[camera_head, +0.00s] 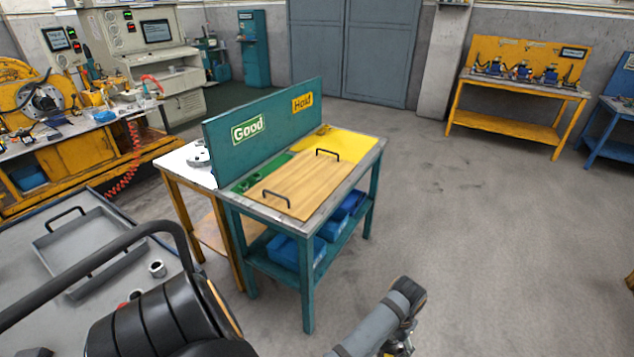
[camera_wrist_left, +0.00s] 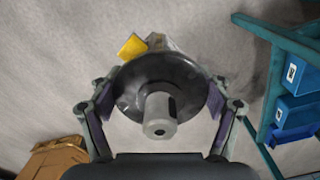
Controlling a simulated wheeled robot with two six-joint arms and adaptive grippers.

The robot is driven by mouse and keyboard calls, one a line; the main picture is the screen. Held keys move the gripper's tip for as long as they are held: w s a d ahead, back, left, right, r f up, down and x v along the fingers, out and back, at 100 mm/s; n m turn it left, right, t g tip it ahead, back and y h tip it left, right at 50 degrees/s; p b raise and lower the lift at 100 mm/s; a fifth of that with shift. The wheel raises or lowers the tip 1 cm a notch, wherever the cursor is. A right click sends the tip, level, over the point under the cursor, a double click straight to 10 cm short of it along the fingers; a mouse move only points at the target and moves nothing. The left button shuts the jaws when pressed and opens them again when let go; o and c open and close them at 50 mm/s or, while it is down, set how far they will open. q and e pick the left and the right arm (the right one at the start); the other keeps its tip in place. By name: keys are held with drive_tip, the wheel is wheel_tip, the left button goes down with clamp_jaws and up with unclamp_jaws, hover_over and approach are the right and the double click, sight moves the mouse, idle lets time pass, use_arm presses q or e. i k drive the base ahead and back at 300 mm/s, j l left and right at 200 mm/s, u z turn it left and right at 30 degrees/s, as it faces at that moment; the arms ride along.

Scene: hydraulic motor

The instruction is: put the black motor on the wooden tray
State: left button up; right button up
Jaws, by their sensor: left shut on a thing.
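The wooden tray (camera_head: 305,186) with two black handles lies flat on the teal table in the head view, with nothing on it. In the left wrist view my left gripper (camera_wrist_left: 161,97) is shut on the black motor (camera_wrist_left: 195,82), one finger on each side of its round dark body. Its grey shaft points toward the camera, and bare floor shows behind it. The motor is apart from the tray. In the head view my left arm's wrist is at the bottom edge, right of the table; the motor cannot be made out there. My right gripper is not in view.
The teal table carries an upright board with Good (camera_head: 247,129) and Hold (camera_head: 302,102) signs along its far side. Blue bins (camera_head: 283,250) sit on its lower shelf. A grey tray (camera_head: 88,262) is at the left.

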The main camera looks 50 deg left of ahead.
sight(300, 181)
drive_tip(key=i+j, duration=0.15)
drive_tip(key=i, duration=0.5)
drive_tip(key=i+j, duration=0.15)
drive_tip(key=i, duration=0.5)
drive_tip(key=i+j, duration=0.15)
drive_tip(key=i, duration=0.45)
drive_tip(key=i+l+u, duration=0.15)
drive_tip(key=i, duration=0.75)
drive_tip(key=u, duration=1.95)
